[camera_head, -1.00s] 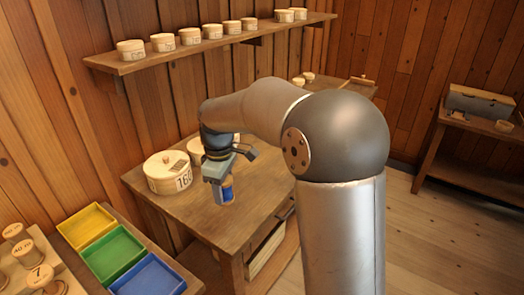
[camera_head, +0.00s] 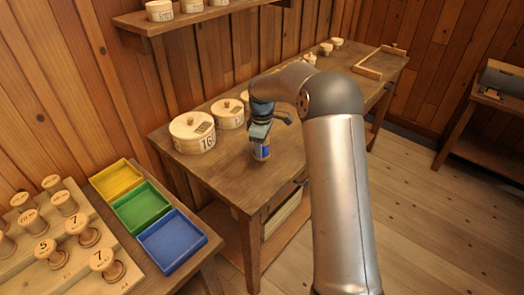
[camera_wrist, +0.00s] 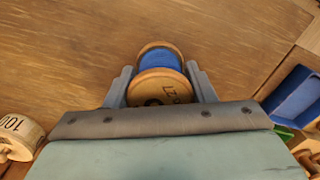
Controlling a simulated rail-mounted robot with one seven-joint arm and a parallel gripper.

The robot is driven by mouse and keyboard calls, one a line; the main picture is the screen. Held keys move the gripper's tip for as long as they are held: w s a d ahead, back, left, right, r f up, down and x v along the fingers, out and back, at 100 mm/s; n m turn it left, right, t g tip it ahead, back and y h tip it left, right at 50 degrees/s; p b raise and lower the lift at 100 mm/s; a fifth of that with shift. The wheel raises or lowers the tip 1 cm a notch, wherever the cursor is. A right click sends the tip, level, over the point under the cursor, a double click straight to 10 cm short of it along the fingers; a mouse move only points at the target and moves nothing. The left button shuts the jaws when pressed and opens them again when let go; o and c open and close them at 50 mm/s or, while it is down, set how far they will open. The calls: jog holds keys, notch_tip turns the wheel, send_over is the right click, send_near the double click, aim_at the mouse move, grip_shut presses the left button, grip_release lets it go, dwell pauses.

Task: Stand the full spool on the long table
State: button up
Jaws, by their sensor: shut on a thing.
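A spool wound with blue thread (camera_head: 261,152) is in my gripper (camera_head: 262,143), over the front part of the long wooden table (camera_head: 228,172). In the wrist view the spool (camera_wrist: 158,60) shows pale wooden flanges, the near one marked with dark writing. The fingers of my gripper (camera_wrist: 160,82) are shut on it from both sides. The spool looks upright in the head view. Whether its lower flange touches the tabletop or hangs just above it, I cannot tell.
Round lidded boxes (camera_head: 194,132) line the table's wall side. A wooden frame (camera_head: 380,63) lies at its far end. Yellow, green and blue trays (camera_head: 172,240) and a rack of numbered spools (camera_head: 75,225) stand at the left. The tabletop around the gripper is clear.

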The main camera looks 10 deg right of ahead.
jog(key=shift+f, duration=1.6)
jog(key=shift+f, duration=0.1)
jog(key=shift+f, duration=0.15)
jog(key=o, duration=1)
jog(key=shift+c, duration=0.2)
notch_tip(320, 180, up, 12)
jog(key=shift+w+f+b, duration=0.1)
jog(key=shift+f+b, duration=0.15)
jog(key=shift+b, duration=0.15)
jog(key=shift+r, duration=0.55)
jog(key=s+a+r+m, duration=0.1)
jog(key=s+r+m, duration=0.15)
jog(key=s, duration=0.75)
jog(key=s+r+m, duration=0.1)
jog(key=s+m, duration=0.3)
jog(key=s, duration=0.7)
jog(key=s+f+m, duration=0.2)
jog(key=s, duration=0.7)
jog(key=s+f+m, duration=0.2)
jog(key=s+m, duration=0.1)
jog(key=s, duration=0.5)
jog(key=shift+s+d+f, duration=0.3)
jog(key=shift+s+f, duration=0.1)
